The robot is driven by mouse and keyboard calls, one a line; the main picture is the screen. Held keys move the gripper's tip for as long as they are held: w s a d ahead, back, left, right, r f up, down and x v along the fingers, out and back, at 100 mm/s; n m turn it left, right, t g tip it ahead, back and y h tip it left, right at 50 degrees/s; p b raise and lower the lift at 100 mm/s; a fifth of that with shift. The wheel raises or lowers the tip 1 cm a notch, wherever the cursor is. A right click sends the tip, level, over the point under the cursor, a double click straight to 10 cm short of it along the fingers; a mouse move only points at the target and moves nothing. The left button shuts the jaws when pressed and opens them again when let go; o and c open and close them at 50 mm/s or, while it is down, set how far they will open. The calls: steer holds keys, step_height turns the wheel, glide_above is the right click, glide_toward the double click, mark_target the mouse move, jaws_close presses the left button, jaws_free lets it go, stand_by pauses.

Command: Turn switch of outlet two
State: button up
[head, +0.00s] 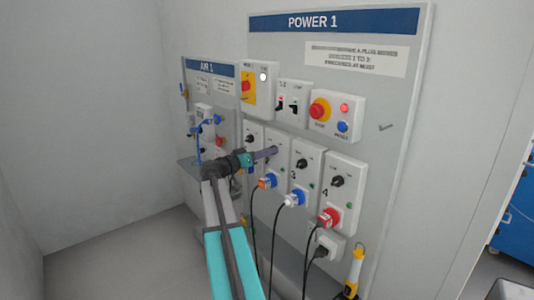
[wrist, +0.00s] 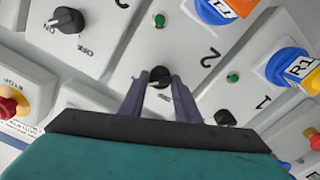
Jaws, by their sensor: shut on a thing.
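Outlet two is a white box (head: 278,175) on the POWER 1 board, with a blue and orange plug (head: 266,182) low on it. Its switch is a black rotary knob (wrist: 160,77) near the printed 2 in the wrist view. My gripper (wrist: 160,82) has its two purple-grey fingers on either side of this knob and is shut on it. In the head view my gripper (head: 272,152) reaches the upper part of outlet two and hides the knob. I cannot read which way the knob points. A green lamp (wrist: 159,20) shows on the same box.
Outlet one's knob (wrist: 225,117) sits close beside my gripper, with its R1 plug (wrist: 297,70). Outlet three's knob (wrist: 67,20) is on the other side. A red emergency stop button (head: 319,109) is above. Black cables (head: 283,235) hang below the plugs.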

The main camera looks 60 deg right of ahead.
steer(key=shift+n+b, duration=0.3)
steer(key=shift+n, duration=0.3)
steer(key=shift+f+n+p, duration=0.1)
steer(key=shift+n+p, duration=1.3)
steer(key=shift+n, duration=7)
steer(key=o, duration=1)
steer(key=shift+a, duration=0.1)
steer(key=b+v, duration=0.2)
steer(key=v, duration=1.1)
steer(key=shift+w+a+b, duration=0.25)
steer(key=shift+a+b, duration=0.05)
steer(key=shift+b, duration=0.1)
